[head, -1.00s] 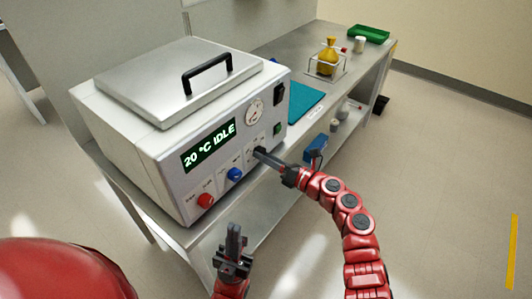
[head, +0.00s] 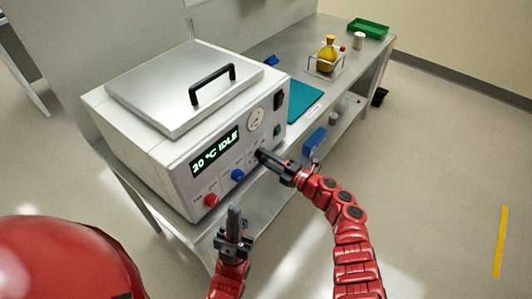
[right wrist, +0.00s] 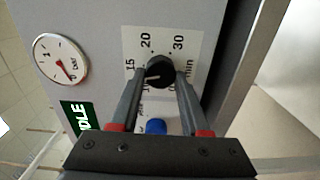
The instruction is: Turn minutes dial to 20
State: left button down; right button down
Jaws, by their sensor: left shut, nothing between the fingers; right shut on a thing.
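The minutes dial (right wrist: 159,72) is a round black knob with a white pointer line, on a white scale plate on the grey-white instrument's front. The pointer slants to the left, near the 15 and 10 side, below the 20 mark. My right gripper (right wrist: 157,76) is shut on the dial, one finger on each side. In the head view the right gripper (head: 261,155) reaches the panel and hides the dial. My left gripper (head: 235,211) is shut and empty, in front of the panel and below the blue knob.
The instrument (head: 135,140) has a display (head: 215,152) reading "20 °C IDLE", a red knob (head: 211,200), a blue knob (head: 238,175) and a gauge (head: 256,119). A teal mat (head: 303,98), a yellow flask in a rack (head: 327,56) and a green tray (head: 368,28) are on the bench behind.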

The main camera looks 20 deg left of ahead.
jog(key=m+p, duration=0.2)
jog(key=m, duration=1.2)
jog(key=shift+w+r, duration=0.1)
jog(key=shift+r, duration=0.05)
jog(key=shift+d+m, duration=0.1)
jog(key=shift+m, duration=0.2)
jog(key=shift+c, duration=1.9)
grip_release()
jog(key=p+v, duration=0.1)
jog(key=v, duration=1.6)
jog(key=shift+d, duration=0.15)
